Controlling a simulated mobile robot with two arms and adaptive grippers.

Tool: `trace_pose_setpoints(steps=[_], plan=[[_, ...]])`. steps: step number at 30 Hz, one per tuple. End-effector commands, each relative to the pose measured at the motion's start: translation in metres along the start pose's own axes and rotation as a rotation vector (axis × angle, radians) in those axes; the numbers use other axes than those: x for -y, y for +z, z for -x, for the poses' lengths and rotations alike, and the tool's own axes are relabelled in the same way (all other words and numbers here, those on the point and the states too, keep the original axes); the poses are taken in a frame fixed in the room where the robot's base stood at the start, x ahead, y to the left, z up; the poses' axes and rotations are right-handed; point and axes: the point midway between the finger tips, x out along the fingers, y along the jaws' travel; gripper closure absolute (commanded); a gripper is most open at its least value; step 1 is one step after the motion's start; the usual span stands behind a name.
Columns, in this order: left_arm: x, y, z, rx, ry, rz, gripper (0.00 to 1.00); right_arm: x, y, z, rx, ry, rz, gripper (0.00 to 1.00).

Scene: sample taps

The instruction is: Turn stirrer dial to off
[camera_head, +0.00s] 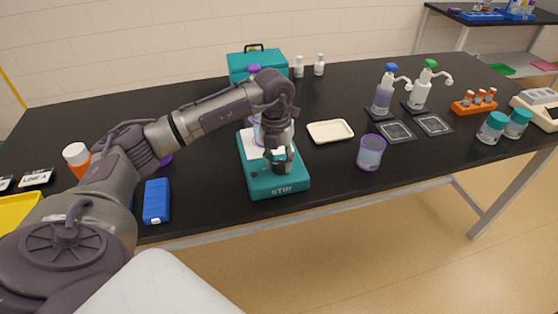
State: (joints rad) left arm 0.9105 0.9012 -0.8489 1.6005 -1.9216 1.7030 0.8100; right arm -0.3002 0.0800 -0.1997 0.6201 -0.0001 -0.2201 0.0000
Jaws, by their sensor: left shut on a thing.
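The teal stirrer (259,186) stands near the front edge of the black table, with lettering on its front face. A white top plate (249,146) shows on it, and a clear vessel with a purple rim (257,128) stands there, partly behind my arm. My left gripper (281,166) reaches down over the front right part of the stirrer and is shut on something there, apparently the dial. The dial is mostly hidden by the fingers, so its setting cannot be read. My right gripper is not in view.
A cream tray (330,132) and a purple-rimmed cup (370,153) stand right of the stirrer. Pump bottles (383,97) are farther right. A blue box (156,201) lies to the left and a teal case (245,66) stands behind. Bare table lies between these.

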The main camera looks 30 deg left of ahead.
Motion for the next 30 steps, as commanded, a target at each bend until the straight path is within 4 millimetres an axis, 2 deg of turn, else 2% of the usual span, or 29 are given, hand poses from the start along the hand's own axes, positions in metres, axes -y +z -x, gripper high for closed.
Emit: trace_pose_setpoints(steps=[11, 12, 16, 26, 30], plan=[[-0.001, 0.002, 0.002, 0.006, -0.001, 0.009, 0.97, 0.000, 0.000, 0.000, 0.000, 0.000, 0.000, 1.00], [-0.001, 0.002, 0.002, 0.006, -0.001, 0.009, 0.59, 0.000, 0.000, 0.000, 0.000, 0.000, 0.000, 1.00], [-0.001, 0.001, 0.002, 0.005, -0.001, 0.008, 0.37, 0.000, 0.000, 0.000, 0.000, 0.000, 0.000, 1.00], [0.000, 0.001, 0.002, 0.002, 0.000, 0.005, 0.37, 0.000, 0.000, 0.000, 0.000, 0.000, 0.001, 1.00], [0.000, 0.001, 0.016, 0.005, -0.001, 0.006, 0.37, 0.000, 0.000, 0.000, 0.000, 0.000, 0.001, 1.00]])
